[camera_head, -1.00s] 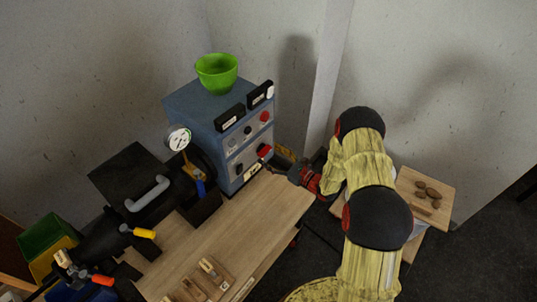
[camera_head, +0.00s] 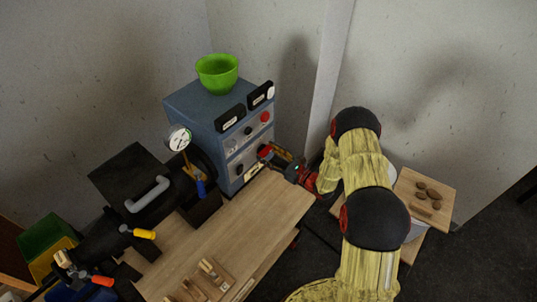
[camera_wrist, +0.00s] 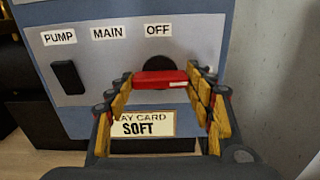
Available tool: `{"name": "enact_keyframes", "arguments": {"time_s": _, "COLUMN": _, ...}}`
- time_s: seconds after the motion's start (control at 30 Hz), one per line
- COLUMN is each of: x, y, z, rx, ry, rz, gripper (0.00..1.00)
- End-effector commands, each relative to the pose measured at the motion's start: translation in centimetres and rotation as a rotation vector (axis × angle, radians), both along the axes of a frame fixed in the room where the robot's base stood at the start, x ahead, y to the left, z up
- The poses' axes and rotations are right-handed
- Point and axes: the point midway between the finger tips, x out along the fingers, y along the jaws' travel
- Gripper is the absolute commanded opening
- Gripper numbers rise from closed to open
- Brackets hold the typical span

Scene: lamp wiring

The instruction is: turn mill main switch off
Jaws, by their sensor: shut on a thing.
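The mill's blue control cabinet (camera_head: 215,135) stands at the back of the wooden bench. Its main switch has a red handle (camera_wrist: 160,77) on a round black base (camera_wrist: 158,60), below the labels MAIN and OFF. The handle lies level across the wrist view, and its red also shows in the head view (camera_head: 265,151). My gripper (camera_wrist: 161,80) is shut on the handle, with one finger at each end of it. In the head view my gripper (camera_head: 273,155) reaches the panel from the right.
A black pump switch (camera_wrist: 67,77) sits left of the handle. A card reading SOFT (camera_wrist: 142,125) is below it. A green bowl (camera_head: 217,72) stands on the cabinet. A gauge (camera_head: 178,138) and a black machine barrel (camera_head: 110,230) are to the left. The bench middle (camera_head: 230,225) is clear.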

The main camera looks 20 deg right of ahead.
Motion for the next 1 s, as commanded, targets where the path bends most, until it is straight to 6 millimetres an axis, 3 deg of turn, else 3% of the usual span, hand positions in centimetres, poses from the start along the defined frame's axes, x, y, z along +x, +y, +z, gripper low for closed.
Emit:
{"name": "enact_keyframes", "arguments": {"time_s": 0.23, "x": -0.01, "y": -0.01, "z": -0.01, "rx": 0.0, "ry": 0.0, "rz": 0.0, "gripper": 0.27}}
{"name": "enact_keyframes", "arguments": {"time_s": 0.63, "x": 0.02, "y": -0.01, "z": -0.12, "rx": -0.063, "ry": -0.047, "rz": 0.0, "gripper": 0.27}}
{"name": "enact_keyframes", "arguments": {"time_s": 1.0, "x": 0.04, "y": -0.02, "z": -0.27, "rx": -0.303, "ry": -0.221, "rz": 0.0, "gripper": 0.27}}
